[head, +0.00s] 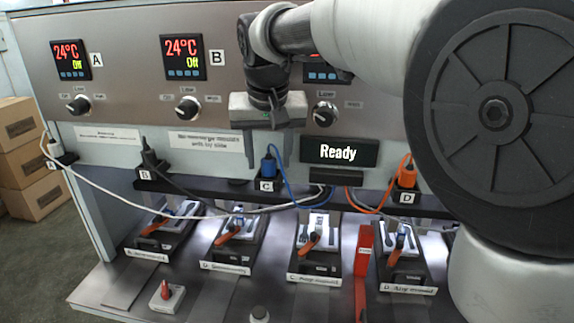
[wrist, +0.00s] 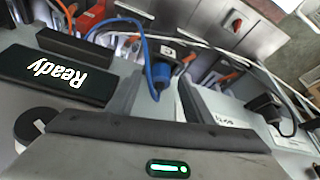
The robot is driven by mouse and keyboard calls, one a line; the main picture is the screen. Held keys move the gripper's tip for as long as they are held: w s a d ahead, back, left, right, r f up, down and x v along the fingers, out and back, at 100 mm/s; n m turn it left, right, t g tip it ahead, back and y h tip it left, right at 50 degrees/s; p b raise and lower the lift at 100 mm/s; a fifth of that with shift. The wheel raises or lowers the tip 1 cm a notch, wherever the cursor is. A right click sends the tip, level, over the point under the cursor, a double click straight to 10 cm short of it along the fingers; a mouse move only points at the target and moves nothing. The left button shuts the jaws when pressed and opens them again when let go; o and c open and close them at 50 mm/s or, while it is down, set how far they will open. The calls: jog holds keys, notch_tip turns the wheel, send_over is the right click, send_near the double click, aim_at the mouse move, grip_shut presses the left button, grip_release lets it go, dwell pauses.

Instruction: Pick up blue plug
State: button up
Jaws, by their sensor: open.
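The blue plug (head: 268,165) sits upright in the black rail at the spot marked C, with a blue cable curving away to its right. In the wrist view the blue plug (wrist: 161,73) shows just beyond the gap between my fingers. My gripper (head: 270,118) is in front of the panel, above the plug in the head view. Its two grey fingers (wrist: 160,108) are apart with nothing between them. I cannot tell the exact distance to the plug.
A black plug (head: 150,160) at B, a white plug (head: 55,148) at A and an orange plug (head: 406,174) at D share the rail. The "Ready" display (head: 339,152) is right of the blue plug. Loose cables hang across several presses below.

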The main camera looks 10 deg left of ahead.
jog(key=c, duration=1.1)
jog(key=shift+r, duration=0.1)
jog(key=shift+c, duration=0.2)
